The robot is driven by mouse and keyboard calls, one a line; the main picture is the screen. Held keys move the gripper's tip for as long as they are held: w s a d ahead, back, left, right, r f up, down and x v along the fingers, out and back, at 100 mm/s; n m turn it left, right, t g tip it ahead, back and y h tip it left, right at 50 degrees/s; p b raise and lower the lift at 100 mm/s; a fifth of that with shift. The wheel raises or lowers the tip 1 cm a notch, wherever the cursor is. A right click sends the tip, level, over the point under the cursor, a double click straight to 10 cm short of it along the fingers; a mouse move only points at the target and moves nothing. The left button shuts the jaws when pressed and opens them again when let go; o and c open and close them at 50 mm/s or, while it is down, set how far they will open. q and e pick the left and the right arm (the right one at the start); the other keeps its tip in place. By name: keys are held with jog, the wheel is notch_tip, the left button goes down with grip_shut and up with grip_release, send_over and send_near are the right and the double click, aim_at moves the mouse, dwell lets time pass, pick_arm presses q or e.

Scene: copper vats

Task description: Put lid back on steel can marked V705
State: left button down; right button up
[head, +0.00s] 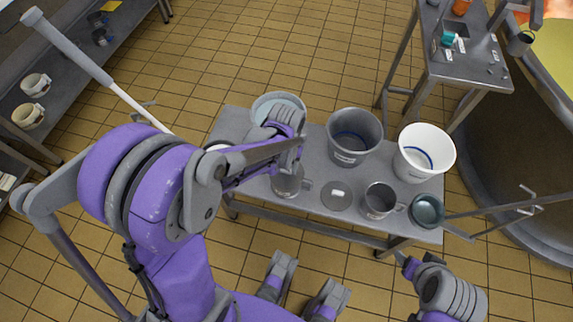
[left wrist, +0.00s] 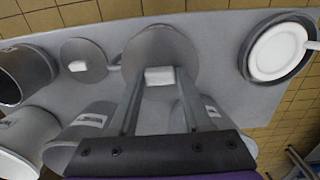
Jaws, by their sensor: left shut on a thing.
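My left gripper (head: 297,158) is shut on the white knob of a round grey steel lid (left wrist: 160,50), seen in the left wrist view. A small steel can (head: 287,184) with a side handle is directly below this gripper in the head view. In the left wrist view the lid covers the can's top, with part of the handle showing beside it. I cannot tell whether the lid touches the rim. No V705 marking is readable. What looks like my right wrist (head: 452,292) is at the lower right; its fingers are not clear.
On the grey table, another round lid (head: 336,200) lies flat beside an open steel can (head: 377,203). A grey bucket (head: 355,150), a white bucket (head: 424,165) and a pale bucket (head: 262,105) stand behind. A long-handled pan (head: 427,211) sits at the right edge.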

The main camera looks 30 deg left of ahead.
pick_arm(q)
grip_release()
dwell(0.6)
jog(key=shift+r+p, duration=2.5)
jog(key=shift+r, duration=1.05)
jog(key=shift+c, duration=0.3)
grip_shut()
